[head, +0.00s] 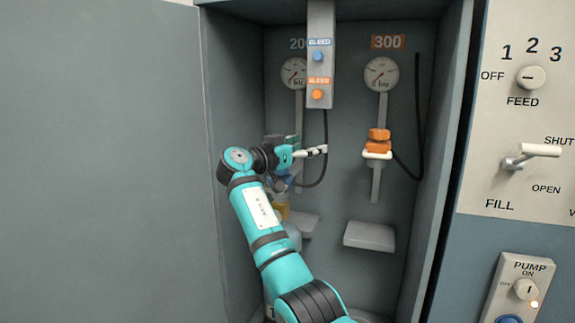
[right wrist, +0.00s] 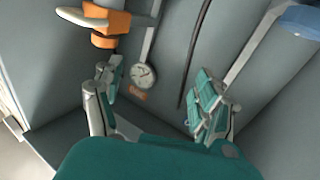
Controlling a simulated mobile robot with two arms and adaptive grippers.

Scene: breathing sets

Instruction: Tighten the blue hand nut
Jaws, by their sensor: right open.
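The blue hand nut (right wrist: 300,20) shows only in part at the upper right corner of the right wrist view. In the head view it is mostly hidden behind my right gripper and arm, under the 200 gauge. My right gripper (head: 303,152) is open in front of the left half of the cabinet. In the right wrist view its two fingers (right wrist: 158,100) stand wide apart with nothing between them. The blue nut is outside the fingers, not gripped. My left gripper is not in view.
An orange hand nut (head: 378,143) sits under the 300 gauge (head: 381,74). A hanging box with BLEED buttons (head: 320,55) and its black cable are close to my gripper. A grey shelf (head: 369,236) stands lower right. The open door (head: 100,150) and switch panel (head: 520,110) flank the cabinet.

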